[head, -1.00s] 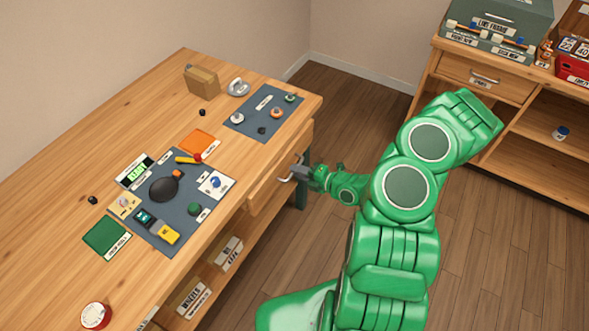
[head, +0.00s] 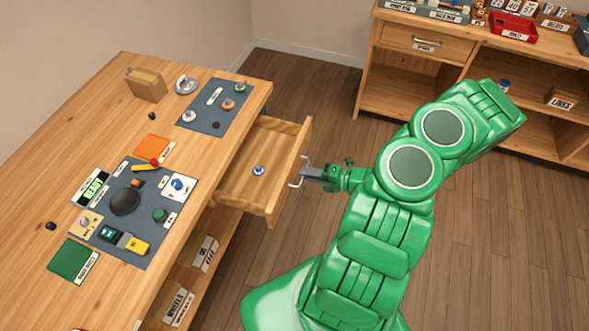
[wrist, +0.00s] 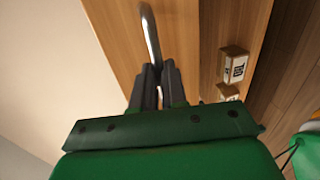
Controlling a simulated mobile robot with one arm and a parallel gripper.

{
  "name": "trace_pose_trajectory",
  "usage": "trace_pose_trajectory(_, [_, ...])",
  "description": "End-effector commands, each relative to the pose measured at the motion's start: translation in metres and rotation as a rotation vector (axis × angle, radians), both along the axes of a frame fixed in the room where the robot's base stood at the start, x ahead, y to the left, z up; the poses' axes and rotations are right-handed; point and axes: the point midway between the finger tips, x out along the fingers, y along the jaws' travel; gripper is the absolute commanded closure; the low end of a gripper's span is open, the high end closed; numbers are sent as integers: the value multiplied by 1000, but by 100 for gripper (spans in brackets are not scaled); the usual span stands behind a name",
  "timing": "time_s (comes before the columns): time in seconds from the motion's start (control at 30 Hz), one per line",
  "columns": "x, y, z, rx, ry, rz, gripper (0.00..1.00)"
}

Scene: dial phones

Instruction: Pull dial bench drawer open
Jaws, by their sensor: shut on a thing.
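The wooden drawer (head: 236,181) of the workbench (head: 92,140) stands well out from the bench front. A small blue-and-white round object (head: 259,170) lies on its floor. The drawer's silver bar handle (head: 296,174) is on its front panel. My gripper (head: 308,173) is shut on this handle, to the right of the drawer front. In the wrist view the dark fingers of my gripper (wrist: 158,80) close around the lower end of the handle (wrist: 151,32), against the wooden drawer front.
Boxes (head: 204,252) sit on the shelf below the bench top. A blue-grey mat (head: 125,228) with several dial parts and tools lies on top. A second wooden shelf unit (head: 455,62) stands at the back right. Wooden floor is clear between them.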

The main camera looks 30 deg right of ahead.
Motion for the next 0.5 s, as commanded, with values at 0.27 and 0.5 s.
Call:
trace_pose_trajectory(0.27, [-25, -25, -1, -4, 3, 1, 100])
trace_pose_trajectory(0.5, [-35, -35, -2, -3, 2, 1, 100])
